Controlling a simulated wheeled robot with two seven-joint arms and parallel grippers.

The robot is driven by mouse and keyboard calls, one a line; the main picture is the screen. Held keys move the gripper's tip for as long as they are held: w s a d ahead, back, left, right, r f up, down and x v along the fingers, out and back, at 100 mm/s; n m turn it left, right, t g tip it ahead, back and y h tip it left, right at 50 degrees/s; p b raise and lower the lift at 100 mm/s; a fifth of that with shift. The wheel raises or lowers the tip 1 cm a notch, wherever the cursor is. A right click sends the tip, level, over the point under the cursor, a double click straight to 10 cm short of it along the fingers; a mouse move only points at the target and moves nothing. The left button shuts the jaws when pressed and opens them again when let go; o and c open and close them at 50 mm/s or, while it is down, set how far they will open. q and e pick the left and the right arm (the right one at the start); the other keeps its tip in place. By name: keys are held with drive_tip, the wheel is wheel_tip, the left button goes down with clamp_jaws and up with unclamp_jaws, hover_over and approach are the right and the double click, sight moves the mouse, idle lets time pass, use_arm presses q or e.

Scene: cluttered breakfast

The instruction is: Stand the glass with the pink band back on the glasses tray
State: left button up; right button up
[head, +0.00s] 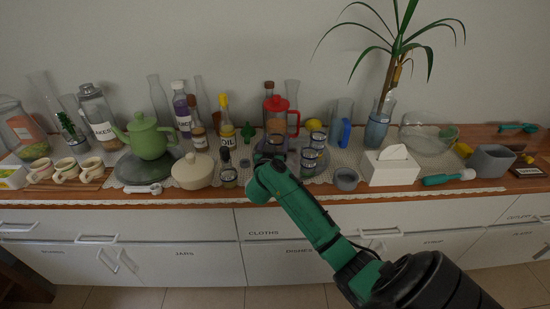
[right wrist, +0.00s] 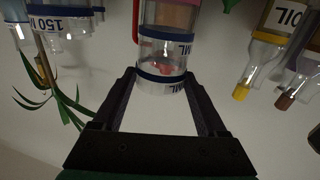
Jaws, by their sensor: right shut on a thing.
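My right gripper (head: 262,172) is at the counter's front middle, in front of the red-lidded press (head: 280,122). In the right wrist view my right gripper (right wrist: 160,90) has its fingers on either side of a clear glass (right wrist: 160,84) and is shut on it. That view is upside down. The bands I can make out there look blue, with a small red patch between them; I cannot confirm a pink band. Banded glasses (head: 312,150) stand close on the right, also in the right wrist view (right wrist: 65,12). The glasses tray is not clearly distinguishable. My left gripper is out of view.
A grey cup (head: 346,179) and tissue box (head: 392,168) stand right. The counter is crowded.

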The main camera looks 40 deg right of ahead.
wheel_tip(320, 180, down, 5)
drive_tip(key=shift+f+b, duration=0.1)
drive_tip(key=shift+b, duration=0.55)
drive_tip(key=o, duration=1.5)
drive_tip(key=shift+c, duration=0.2)
drive_tip(key=v, duration=1.2)
drive_tip(key=shift+p, duration=0.4)
drive_tip(key=shift+a, duration=0.1)
